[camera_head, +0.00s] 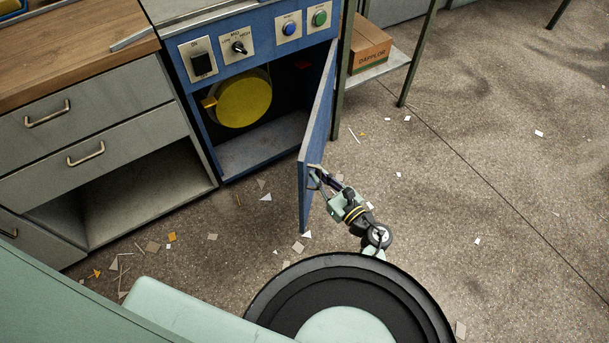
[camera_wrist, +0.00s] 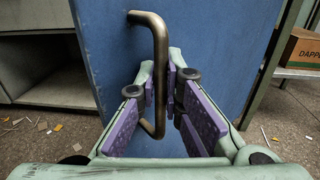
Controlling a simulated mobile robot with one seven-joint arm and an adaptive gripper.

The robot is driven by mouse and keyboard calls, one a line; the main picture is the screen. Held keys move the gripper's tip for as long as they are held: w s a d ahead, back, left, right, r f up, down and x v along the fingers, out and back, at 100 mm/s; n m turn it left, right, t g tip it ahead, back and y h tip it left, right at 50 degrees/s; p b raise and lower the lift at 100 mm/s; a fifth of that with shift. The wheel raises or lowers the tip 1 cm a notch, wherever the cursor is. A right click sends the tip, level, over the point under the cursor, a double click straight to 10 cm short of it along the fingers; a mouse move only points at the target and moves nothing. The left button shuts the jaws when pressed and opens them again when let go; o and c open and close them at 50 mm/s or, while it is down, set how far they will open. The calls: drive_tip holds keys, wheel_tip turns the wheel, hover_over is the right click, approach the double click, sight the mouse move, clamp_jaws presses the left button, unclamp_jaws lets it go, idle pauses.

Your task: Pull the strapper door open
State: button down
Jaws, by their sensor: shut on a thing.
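The blue strapper door (camera_head: 318,130) stands swung wide open, hinged at the right side of the blue strapper cabinet (camera_head: 262,28). The cabinet's inside shows, with a yellow reel (camera_head: 243,99) in it. My gripper (camera_head: 317,180) is at the door's outer face near its free edge. In the wrist view, the door (camera_wrist: 222,50) fills the middle. Its bronze bar handle (camera_wrist: 159,60) stands upright between the purple finger pads of my gripper (camera_wrist: 166,100). My gripper is shut on the handle.
A grey drawer unit (camera_head: 96,135) with a wooden top stands left of the cabinet. On the right, a green-legged stand (camera_head: 405,85) holds a cardboard box (camera_head: 368,48). Paper scraps litter the floor. The floor at the right is mostly open.

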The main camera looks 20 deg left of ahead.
drive_tip(key=shift+w+d, duration=0.2)
drive_tip(key=shift+d, duration=0.85)
drive_tip(key=c, duration=1.7)
unclamp_jaws()
drive_tip(key=v, duration=0.7)
drive_tip(key=shift+d, duration=0.15)
drive_tip(key=shift+s, duration=0.15)
